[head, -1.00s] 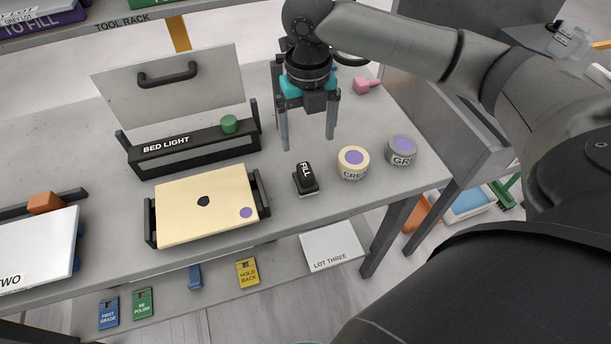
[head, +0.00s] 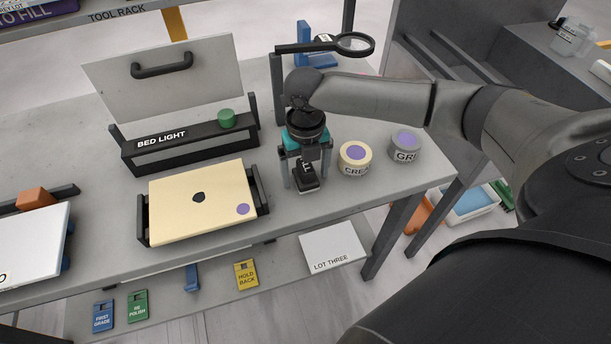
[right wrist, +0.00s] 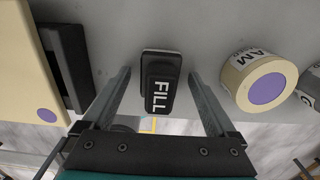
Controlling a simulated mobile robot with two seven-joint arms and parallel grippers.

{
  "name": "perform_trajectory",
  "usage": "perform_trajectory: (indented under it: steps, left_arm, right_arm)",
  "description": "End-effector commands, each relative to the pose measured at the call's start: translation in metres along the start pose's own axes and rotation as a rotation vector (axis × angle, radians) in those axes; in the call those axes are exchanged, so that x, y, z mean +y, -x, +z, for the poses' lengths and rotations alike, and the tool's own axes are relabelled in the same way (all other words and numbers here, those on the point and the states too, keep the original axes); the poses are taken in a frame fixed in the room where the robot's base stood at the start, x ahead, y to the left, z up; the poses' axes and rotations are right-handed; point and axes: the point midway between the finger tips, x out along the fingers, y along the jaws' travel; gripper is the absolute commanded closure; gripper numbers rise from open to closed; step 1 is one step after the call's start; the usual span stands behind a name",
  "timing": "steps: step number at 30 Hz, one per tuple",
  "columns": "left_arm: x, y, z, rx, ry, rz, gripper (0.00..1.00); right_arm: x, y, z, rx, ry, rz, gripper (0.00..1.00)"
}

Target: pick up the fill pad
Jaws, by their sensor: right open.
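The fill pad (head: 307,184) is a small black block with a white FILL label on a pale base. It sits on the grey table, right of the cream slab. My right gripper (head: 306,180) is open and points down over it. In the right wrist view the fill pad (right wrist: 161,84) shows between the two open fingers (right wrist: 163,90), with a gap on each side. In the head view the gripper hides the upper part of the pad. My left gripper is not in view.
A cream tub (head: 354,160) and a grey tub (head: 405,147) stand close to the right. The cream slab (head: 200,215) lies in a black holder at the left. A bed light box (head: 190,148) and a magnifier (head: 354,44) are farther back.

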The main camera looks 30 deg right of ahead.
Motion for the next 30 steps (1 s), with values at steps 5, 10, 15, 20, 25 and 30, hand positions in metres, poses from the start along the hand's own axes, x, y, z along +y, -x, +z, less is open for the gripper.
perform_trajectory:
  steps: [5, 10, 15, 20, 25, 30]
  left_arm:
    - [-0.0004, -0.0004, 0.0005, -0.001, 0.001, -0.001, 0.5]
    - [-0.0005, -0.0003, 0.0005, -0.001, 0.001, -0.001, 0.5]
    - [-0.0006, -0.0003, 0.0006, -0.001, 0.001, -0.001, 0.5]
    - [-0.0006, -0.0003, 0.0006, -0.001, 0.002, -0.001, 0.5]
    - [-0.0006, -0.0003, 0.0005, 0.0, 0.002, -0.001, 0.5]
    - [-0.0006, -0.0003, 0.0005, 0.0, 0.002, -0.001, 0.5]
  right_arm:
    - [-0.0001, -0.0027, 0.0004, -0.002, 0.0, 0.0, 0.07]
    - [-0.0001, -0.0023, 0.0004, -0.002, 0.0, 0.0, 0.2]
    - [-0.0002, -0.0021, 0.0004, -0.002, 0.0, 0.0, 0.39]
    - [-0.0002, -0.0021, 0.0004, -0.002, -0.001, 0.0, 0.57]
    - [-0.0003, -0.002, 0.0004, -0.002, -0.001, 0.0, 0.76]
    - [-0.0003, -0.002, 0.0005, -0.002, -0.001, 0.0, 0.95]
